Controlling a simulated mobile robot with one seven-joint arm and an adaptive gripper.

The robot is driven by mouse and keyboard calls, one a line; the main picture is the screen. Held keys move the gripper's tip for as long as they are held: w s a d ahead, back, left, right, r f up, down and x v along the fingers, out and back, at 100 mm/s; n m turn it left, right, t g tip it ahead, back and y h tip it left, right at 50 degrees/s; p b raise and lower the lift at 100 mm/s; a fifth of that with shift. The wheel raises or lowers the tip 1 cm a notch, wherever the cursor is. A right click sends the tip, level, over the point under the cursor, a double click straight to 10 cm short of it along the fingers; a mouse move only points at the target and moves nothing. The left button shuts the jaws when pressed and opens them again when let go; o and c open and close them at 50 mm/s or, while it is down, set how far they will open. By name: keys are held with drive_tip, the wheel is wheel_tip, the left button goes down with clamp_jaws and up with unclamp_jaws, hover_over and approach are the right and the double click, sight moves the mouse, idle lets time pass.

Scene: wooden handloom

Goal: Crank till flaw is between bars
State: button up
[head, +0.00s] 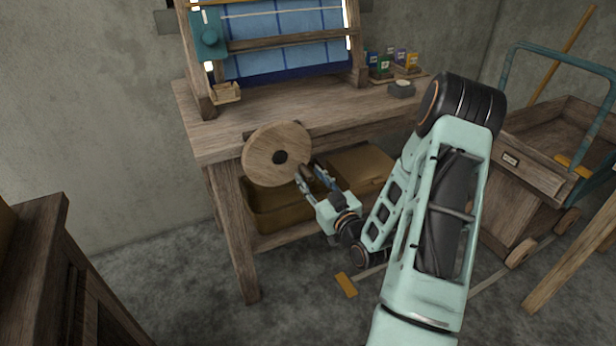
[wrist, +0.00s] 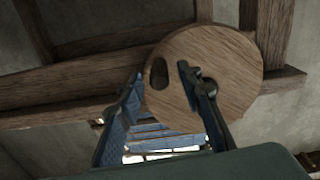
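The crank is a round wooden disc (head: 263,160) with a dark hub, on the front of the loom table. It also shows in the wrist view (wrist: 220,85), with its dark handle (wrist: 158,73). My gripper (head: 309,174) is at the disc's right edge. In the wrist view my gripper (wrist: 161,74) has its fingers apart, one on each side of the handle, with small gaps visible. The blue cloth (head: 285,58) hangs in the loom frame behind a wooden bar (head: 300,40). A pale line (head: 285,11) crosses the cloth higher up. I cannot make out a clear flaw.
The loom stands on a wooden table (head: 300,108) with small boxes (head: 384,66) at its right. Bins (head: 355,167) fill the shelf below. A wooden cart (head: 545,150) stands at right and a cabinet (head: 35,235) at lower left.

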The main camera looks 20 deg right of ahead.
drive_tip(key=shift+w, duration=1)
drive_tip(key=shift+c, duration=0.2)
clamp_jaws()
